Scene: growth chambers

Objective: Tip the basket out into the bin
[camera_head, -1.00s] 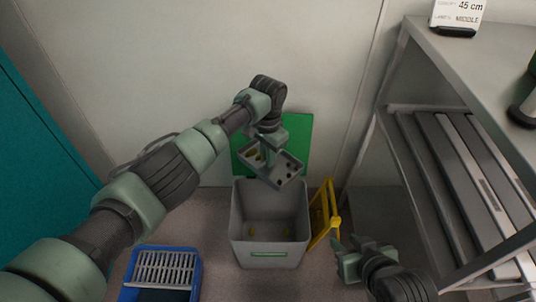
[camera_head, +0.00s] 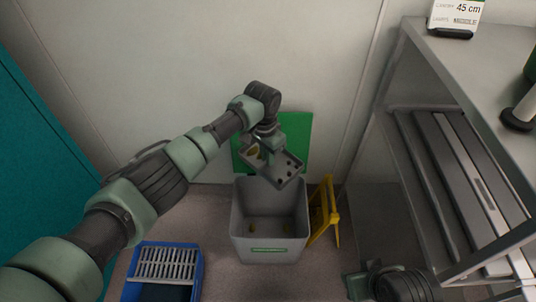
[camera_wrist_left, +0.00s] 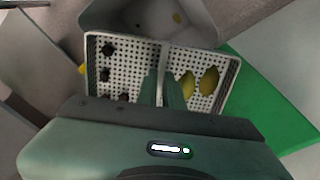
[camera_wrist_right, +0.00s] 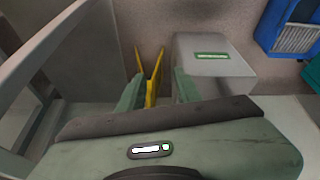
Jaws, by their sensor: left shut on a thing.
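The basket (camera_head: 291,166) is a pale, perforated tray with a middle divider. My left gripper (camera_head: 270,150) is shut on the divider and holds it above the back of the bin, slightly tilted. In the left wrist view the basket (camera_wrist_left: 130,68) holds yellowish pieces (camera_wrist_left: 208,80) on one side and several small dark pieces (camera_wrist_left: 105,75) on the other. The grey bin (camera_head: 294,246) stands open on the floor, with a few small yellowish pieces (camera_head: 252,229) at its bottom. My right gripper (camera_wrist_right: 158,92) is open and empty; the head view shows it only partly, at the bottom right.
A green panel (camera_head: 295,128) stands behind the bin against the wall. A yellow folding stand (camera_head: 328,212) is just right of the bin. A blue crate (camera_head: 198,270) with a grey slotted insert is at front left. Metal shelving (camera_head: 400,70) fills the right side.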

